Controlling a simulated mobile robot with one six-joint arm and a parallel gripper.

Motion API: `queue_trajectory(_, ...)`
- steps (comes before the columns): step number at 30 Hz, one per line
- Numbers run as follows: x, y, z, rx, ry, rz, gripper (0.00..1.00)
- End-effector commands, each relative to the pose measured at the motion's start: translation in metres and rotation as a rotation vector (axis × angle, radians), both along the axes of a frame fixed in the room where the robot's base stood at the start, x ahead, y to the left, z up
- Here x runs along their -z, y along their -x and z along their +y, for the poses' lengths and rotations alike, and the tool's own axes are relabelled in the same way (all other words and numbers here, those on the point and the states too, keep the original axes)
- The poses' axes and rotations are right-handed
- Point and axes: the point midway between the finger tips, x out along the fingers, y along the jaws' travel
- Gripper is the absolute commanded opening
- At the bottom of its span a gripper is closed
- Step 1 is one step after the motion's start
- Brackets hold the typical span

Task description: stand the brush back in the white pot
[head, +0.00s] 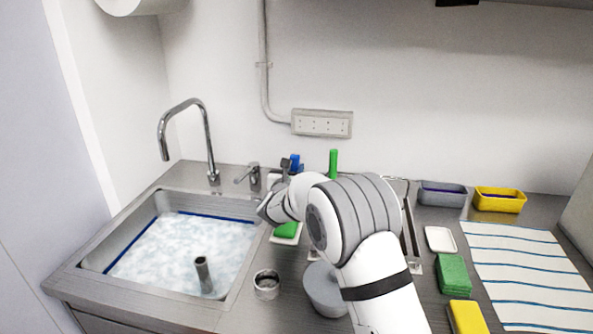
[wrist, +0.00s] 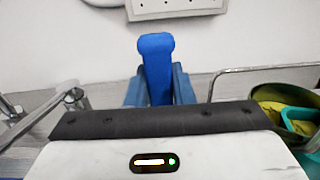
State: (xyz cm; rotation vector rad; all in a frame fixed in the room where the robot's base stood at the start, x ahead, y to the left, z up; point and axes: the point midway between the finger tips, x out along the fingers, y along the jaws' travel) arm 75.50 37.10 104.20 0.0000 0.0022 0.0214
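A blue brush handle (wrist: 156,68) stands upright in the wrist view, between the two blue fingers of my gripper (wrist: 158,92). The fingers lie close against its sides and look shut on it. Its lower end is hidden behind the gripper body. In the head view, blue (head: 294,162) shows at the end of my arm, behind the sink's right rear corner; most of my gripper is hidden there. I cannot make out a white pot for certain in either view. A green upright handle (head: 333,163) rises behind my arm, its base hidden.
The sink (head: 130,243) holds foamy water and a standing pipe. Taps (head: 212,150) stand behind it. A green sponge (head: 287,230), a metal cup (head: 266,285) and a grey round container (head: 325,290) are near my arm. Tubs, cloths and a striped mat (head: 525,270) lie right.

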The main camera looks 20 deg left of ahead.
Motion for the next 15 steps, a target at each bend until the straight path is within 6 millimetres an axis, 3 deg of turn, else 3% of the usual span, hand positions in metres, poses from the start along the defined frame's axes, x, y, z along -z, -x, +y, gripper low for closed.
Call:
queue_trajectory(8,0.0,-0.0003,-0.0006,0.001,0.0,0.001,0.43)
queue_trajectory(15,-0.0008,-0.0005,-0.001,0.001,0.0,0.0,0.43)
